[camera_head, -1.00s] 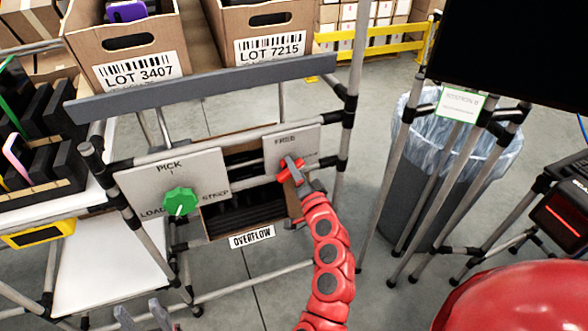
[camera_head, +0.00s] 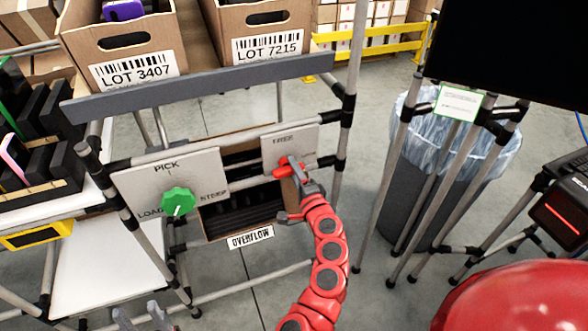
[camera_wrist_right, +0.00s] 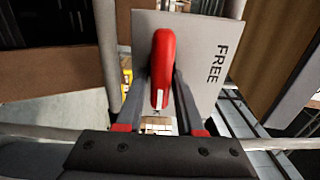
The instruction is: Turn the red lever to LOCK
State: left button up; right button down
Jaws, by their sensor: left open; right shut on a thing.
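The red lever (camera_head: 288,171) sits on a grey plate (camera_head: 277,150) marked FREE along its top in the head view. In the wrist view the lever (camera_wrist_right: 162,60) stands between the two fingers of my right gripper (camera_wrist_right: 160,100), which is shut on it. The lever's white-marked end points down in that view, beside a partly hidden letter K. FREE is printed to the right of the lever there. The rest of the K label is hidden by the gripper. My left gripper (camera_head: 143,318) is open and empty at the bottom edge of the head view, away from the lever.
A second plate (camera_head: 150,190) with a green knob (camera_head: 178,202) stands left of the lever. A grey rail (camera_head: 200,88) runs above both plates, below the LOT cartons (camera_head: 270,45). A lined bin (camera_head: 415,190) stands to the right behind pipe posts.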

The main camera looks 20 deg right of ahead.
jog(key=shift+a+f, duration=0.15)
jog(key=c, duration=0.7)
grip_release()
jog(key=shift+s+d+p, duration=0.2)
jog(key=shift+s+p, duration=0.75)
jog(key=shift+s, duration=3.4)
jog(key=shift+s+d+p, duration=0.15)
jog(key=shift+s+p, duration=0.8)
jog(key=shift+s, duration=3.4)
